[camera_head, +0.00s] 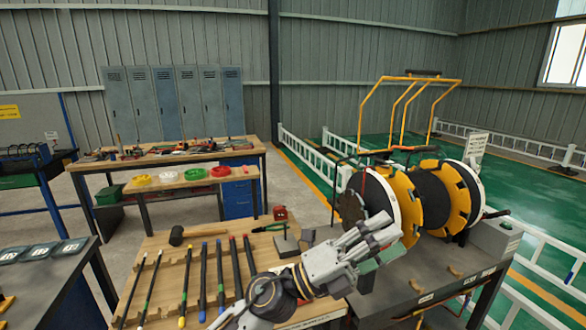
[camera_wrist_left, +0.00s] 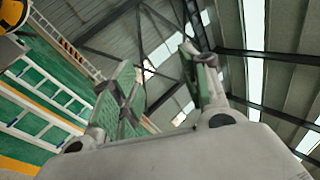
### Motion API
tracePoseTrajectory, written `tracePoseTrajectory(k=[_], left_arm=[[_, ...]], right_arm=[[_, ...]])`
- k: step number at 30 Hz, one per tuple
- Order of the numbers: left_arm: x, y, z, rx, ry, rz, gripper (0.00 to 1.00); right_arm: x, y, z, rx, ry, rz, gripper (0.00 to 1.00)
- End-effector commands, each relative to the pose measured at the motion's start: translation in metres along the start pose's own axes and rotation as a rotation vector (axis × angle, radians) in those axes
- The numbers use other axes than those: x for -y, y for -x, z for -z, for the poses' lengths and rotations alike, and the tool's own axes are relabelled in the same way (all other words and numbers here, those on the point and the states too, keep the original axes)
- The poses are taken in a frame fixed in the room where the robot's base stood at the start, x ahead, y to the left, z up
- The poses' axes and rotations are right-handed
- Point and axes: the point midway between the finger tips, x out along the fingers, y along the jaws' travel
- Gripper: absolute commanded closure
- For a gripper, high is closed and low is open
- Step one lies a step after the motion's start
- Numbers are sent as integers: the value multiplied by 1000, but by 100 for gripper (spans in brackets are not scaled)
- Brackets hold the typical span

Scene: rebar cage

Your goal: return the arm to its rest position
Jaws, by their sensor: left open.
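My left arm comes in from the bottom of the head view. Its grey left gripper (camera_head: 385,232) is raised above the front workbench's right side, in front of the reel machine. In the left wrist view the left gripper (camera_wrist_left: 157,58) has its two green-padded fingers apart. Nothing is between them, and the roof and wall beams show behind. My right gripper is in neither view.
The wooden workbench (camera_head: 205,240) bears several dark rods with coloured bands, a mallet (camera_head: 185,235) and a small red item (camera_head: 280,213). The machine with yellow and white discs (camera_head: 405,205) stands close at the right. A grey table (camera_head: 45,280) is at left.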

Motion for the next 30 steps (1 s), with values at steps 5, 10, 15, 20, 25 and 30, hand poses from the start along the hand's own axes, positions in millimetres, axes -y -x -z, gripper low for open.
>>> tracePoseTrajectory(k=[5, 10, 15, 20, 25, 30], left_arm=[[9, 23, -42, 223, 124, 55, 54], [8, 56, -81, 436, 242, 91, 54], [-2, 98, -115, 649, 364, 110, 54], [-18, 145, -138, 847, 480, 113, 54], [-41, 199, -152, 1054, 604, 101, 54], [-68, 256, -153, 1257, 728, 74, 54]], right_arm=[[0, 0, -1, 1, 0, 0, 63], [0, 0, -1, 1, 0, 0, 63], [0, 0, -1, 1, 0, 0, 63], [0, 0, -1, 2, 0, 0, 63], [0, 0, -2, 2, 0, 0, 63], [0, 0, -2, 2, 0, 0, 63]])
